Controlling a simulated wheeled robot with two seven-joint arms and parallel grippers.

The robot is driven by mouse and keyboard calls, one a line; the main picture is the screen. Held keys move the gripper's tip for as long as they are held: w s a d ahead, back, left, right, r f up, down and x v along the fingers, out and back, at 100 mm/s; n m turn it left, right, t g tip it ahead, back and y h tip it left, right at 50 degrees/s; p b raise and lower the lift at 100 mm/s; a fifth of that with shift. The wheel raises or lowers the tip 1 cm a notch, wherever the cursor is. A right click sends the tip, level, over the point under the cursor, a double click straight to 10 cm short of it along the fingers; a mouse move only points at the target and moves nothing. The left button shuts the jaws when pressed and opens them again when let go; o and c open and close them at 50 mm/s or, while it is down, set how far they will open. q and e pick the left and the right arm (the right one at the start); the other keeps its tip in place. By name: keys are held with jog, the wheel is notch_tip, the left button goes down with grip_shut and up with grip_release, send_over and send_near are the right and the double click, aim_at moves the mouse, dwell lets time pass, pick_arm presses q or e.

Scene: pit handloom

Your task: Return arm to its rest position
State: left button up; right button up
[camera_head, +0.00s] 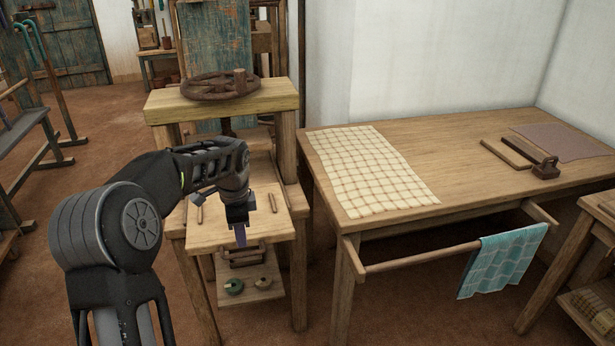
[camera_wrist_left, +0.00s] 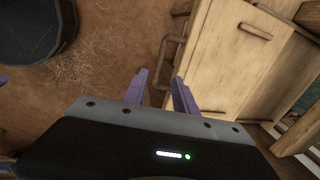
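My left arm comes in from the left in the head view and reaches over the front of a small wooden stand (camera_head: 205,232). My left gripper (camera_head: 240,236) points down in front of the stand's lower board. In the left wrist view the two purple fingers of this gripper (camera_wrist_left: 161,90) are apart, with nothing held between them. Floor and a brown bar (camera_wrist_left: 166,62) show beyond the fingertips. My right arm and right gripper are not in view.
The stand carries a dark wheel (camera_head: 221,86) on top and small wooden pegs lower down. To the right is a long table (camera_head: 455,150) with a checked cloth (camera_head: 368,168). A teal cloth (camera_head: 503,259) hangs on its front rail. Open floor lies at left.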

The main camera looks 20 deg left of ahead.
pick_arm(q)
jog(key=w+n+t, duration=0.1)
jog(key=w, duration=0.1)
jog(key=shift+w+d+n, duration=0.15)
jog(key=shift+w+n, duration=0.15)
jog(key=shift+n, duration=0.1)
jog(key=shift+w+d+f+n+t, duration=0.6)
jog(key=shift+w+d+f, duration=0.15)
jog(key=shift+d, duration=0.1)
jog(key=s+d+f+n+t+h+p, duration=0.1)
jog(key=s+d+f+n+h, duration=0.15)
jog(key=d+f, duration=0.6)
jog(key=s+d+f+n+h+p, duration=0.15)
jog(key=d+f+n, duration=0.25)
jog(key=d+f, duration=0.5)
jog(key=s+d+f+n+g, duration=0.1)
jog(key=s+d+f, duration=0.1)
jog(key=s+d, duration=0.3)
jog(key=s+d+f+g+h+p, duration=0.1)
jog(key=s+d+f, duration=0.2)
jog(key=s, duration=1)
jog(key=s+d+f+n+g+p, duration=0.1)
jog(key=s+d+f+g, duration=0.1)
jog(key=s+d, duration=0.6)
jog(key=shift+s+f+n, duration=0.35)
jog(key=shift+s+f, duration=0.15)
jog(key=shift+s, duration=0.2)
